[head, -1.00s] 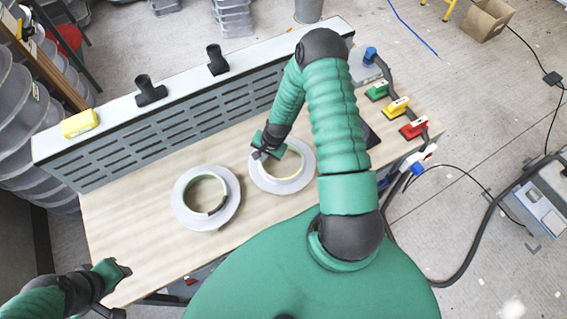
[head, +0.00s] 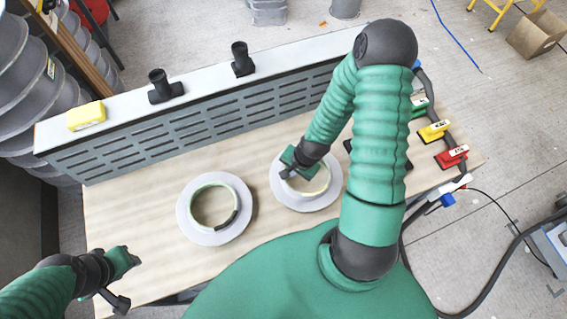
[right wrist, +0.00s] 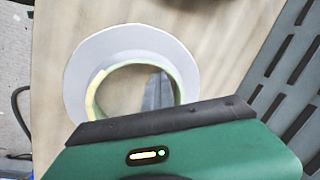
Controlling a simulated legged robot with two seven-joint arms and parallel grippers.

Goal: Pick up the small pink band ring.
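Two pale grey flanged rings lie flat on the wooden table, a left one (head: 184,217) and a right one (head: 332,187). Each has a raised inner band of pale cream and green. No clearly pink ring shows. My right gripper (head: 291,168) is at the far left part of the right ring, over its rim and opening, and hides part of it. Whether its fingers touch or grip the ring is unclear. In the right wrist view the ring (right wrist: 85,65) lies just beyond my green gripper body, whose dark edge overlaps it. My left gripper (head: 128,279) is open and empty near the table's left front.
A slotted grey panel (head: 200,125) runs along the table's back, with a yellow block (head: 86,116) and two black fittings on top. Yellow (head: 433,131) and red (head: 451,157) clamps sit at the right edge. Bare table (head: 130,205) lies left of the rings.

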